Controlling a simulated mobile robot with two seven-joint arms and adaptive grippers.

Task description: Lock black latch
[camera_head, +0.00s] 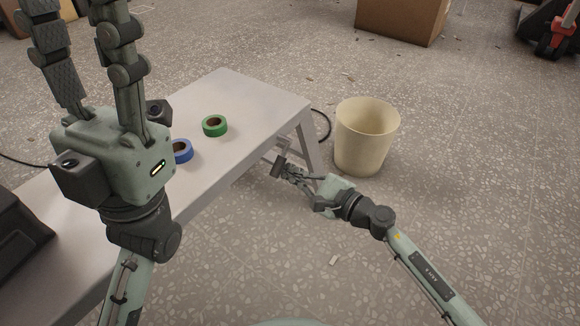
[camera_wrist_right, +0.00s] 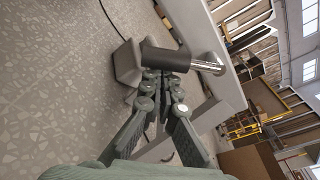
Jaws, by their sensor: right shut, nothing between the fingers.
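A black cylinder (camera_wrist_right: 165,58), possibly the black latch, shows in the right wrist view, with a shiny end at its right and a dark grey block at its left. In the head view a small dark part (camera_head: 278,166) shows by the table's front edge. My right gripper (camera_head: 288,171) is shut, its fingertips (camera_wrist_right: 163,74) right at the cylinder's lower side; I cannot tell whether they touch it. The cylinder is not between the fingers. My left gripper (camera_head: 80,45) is open above the table, fingers wide apart, their tips cut off by the top edge.
A white table (camera_head: 255,98) runs diagonally, with green tape (camera_head: 215,125) and blue tape (camera_head: 183,151) on it. A cream bin (camera_head: 365,140) stands just beyond my right gripper. A cardboard box (camera_head: 403,18) is farther back. The floor at right is mostly clear.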

